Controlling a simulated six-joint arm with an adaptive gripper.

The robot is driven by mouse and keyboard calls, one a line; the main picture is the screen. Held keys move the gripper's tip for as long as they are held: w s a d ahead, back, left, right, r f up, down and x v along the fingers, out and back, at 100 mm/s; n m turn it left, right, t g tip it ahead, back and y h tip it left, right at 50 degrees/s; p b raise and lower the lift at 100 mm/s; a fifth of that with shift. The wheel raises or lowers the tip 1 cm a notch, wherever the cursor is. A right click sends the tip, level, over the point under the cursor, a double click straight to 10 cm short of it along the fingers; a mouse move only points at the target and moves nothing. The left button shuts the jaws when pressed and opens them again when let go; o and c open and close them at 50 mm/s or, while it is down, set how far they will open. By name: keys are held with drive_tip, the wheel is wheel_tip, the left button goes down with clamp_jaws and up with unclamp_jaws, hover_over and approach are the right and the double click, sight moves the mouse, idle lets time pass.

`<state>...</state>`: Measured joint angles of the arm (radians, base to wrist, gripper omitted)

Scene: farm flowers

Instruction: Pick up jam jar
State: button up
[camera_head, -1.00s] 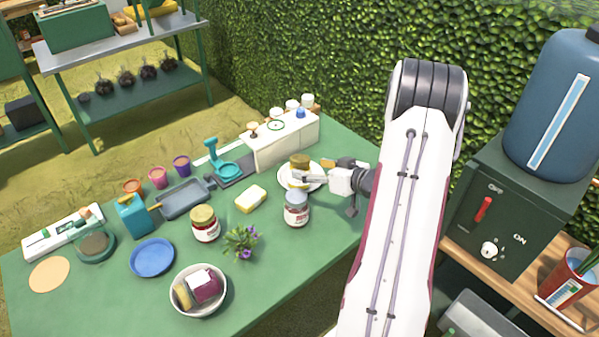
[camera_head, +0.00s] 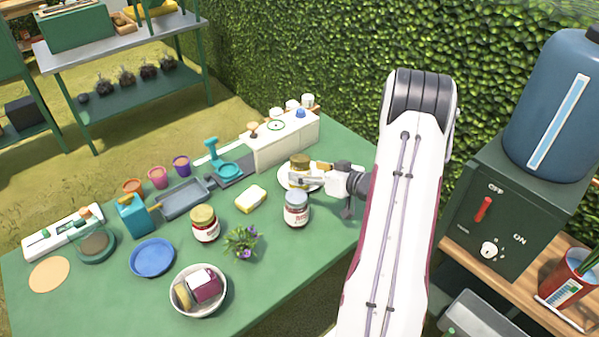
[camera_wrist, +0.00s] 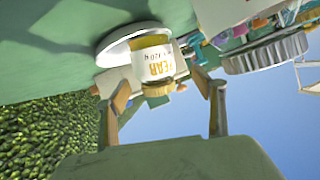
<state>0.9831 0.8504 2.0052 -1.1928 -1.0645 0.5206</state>
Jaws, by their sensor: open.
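A jar with a gold lid (camera_head: 300,161) stands on a white plate (camera_head: 284,181) at the table's right. In the wrist view this jar (camera_wrist: 152,65) appears upside down, with a white label and yellow print, on the plate (camera_wrist: 112,50). My gripper (camera_head: 308,173) is open at this jar, partly hiding it. In the wrist view my fingers (camera_wrist: 165,88) are spread on either side of its lid end; contact cannot be told. A red-labelled jar with a grey lid (camera_head: 296,209) stands nearer the front, and another with a gold lid (camera_head: 205,224) stands left of it.
A yellow sponge (camera_head: 250,199) lies left of the plate. A purple-flowered plant (camera_head: 242,242) and a filled bowl (camera_head: 199,312) stand in front. A white box (camera_head: 285,145) stands behind the plate. The green table (camera_head: 290,262) is clear at front right.

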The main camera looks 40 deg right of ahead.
sight(299, 167)
drive_tip(key=shift+w, duration=0.15)
drive_tip(key=shift+d+f+x, duration=0.15)
drive_tip(key=shift+x, duration=1.1)
drive_tip(key=shift+d+f+x, duration=0.15)
drive_tip(key=shift+f+x, duration=0.05)
drive_tip(key=shift+x, duration=1.05)
drive_tip(key=shift+r, duration=0.15)
drive_tip(key=c, duration=1.8)
drive_tip(key=shift+r, duration=0.1)
drive_tip(key=shift+r, duration=4.9)
